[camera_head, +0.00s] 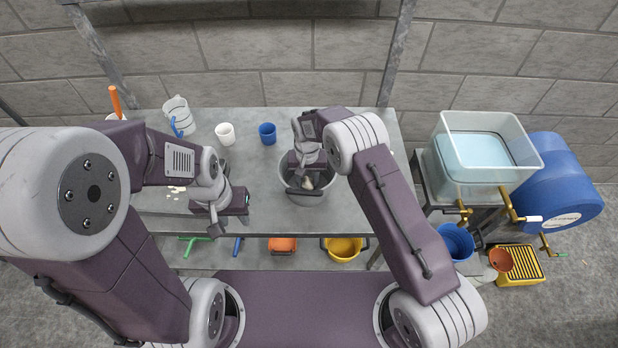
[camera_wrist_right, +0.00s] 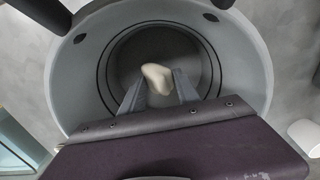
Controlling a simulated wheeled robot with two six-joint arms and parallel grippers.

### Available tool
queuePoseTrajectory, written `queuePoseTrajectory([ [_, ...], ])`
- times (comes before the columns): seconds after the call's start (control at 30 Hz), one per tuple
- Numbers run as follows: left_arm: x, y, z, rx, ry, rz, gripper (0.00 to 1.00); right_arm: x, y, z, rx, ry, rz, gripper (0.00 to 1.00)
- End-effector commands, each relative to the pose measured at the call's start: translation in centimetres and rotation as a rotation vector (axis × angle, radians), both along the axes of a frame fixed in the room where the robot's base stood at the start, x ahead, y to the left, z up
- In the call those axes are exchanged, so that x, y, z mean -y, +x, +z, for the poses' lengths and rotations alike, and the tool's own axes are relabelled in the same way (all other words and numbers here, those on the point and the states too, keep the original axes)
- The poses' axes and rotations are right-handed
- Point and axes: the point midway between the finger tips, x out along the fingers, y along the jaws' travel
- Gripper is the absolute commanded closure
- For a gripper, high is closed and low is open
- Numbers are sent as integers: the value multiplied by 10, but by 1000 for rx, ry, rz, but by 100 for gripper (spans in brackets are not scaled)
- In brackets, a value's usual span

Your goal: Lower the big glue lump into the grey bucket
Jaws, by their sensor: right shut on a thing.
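The grey bucket (camera_head: 306,200) stands on the grey table in the head view, below my right gripper. Its wide rim and dark round inside fill the middle of the right wrist view (camera_wrist_right: 257,75). The cream glue lump (camera_wrist_right: 157,77) is pinched between the two fingers of my right gripper (camera_wrist_right: 159,92), over the bucket's opening. In the head view the lump (camera_head: 308,184) shows small within the bucket's outline, under my right gripper (camera_head: 307,177). How deep it hangs is hard to tell. My left gripper (camera_head: 224,212) is left of the bucket, and its jaw gap is unclear.
A white cup (camera_head: 225,134), a blue cup (camera_head: 267,133) and a white jug (camera_head: 179,115) stand behind on the table (camera_head: 345,210). A clear tank (camera_head: 485,155) is at the right. Orange and yellow containers (camera_head: 343,249) sit on the lower shelf.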

Motion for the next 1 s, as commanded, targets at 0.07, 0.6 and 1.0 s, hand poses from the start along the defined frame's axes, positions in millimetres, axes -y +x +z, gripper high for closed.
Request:
queuePoseTrajectory([
  [0.07,0,0,-2,0,0,0,64,0,0,-2,0,0,0,100],
  [0.6,0,0,-7,0,0,0,64,0,0,-10,0,0,0,100],
  [1.0,0,0,-8,0,0,0,64,0,0,-11,0,0,0,100],
])
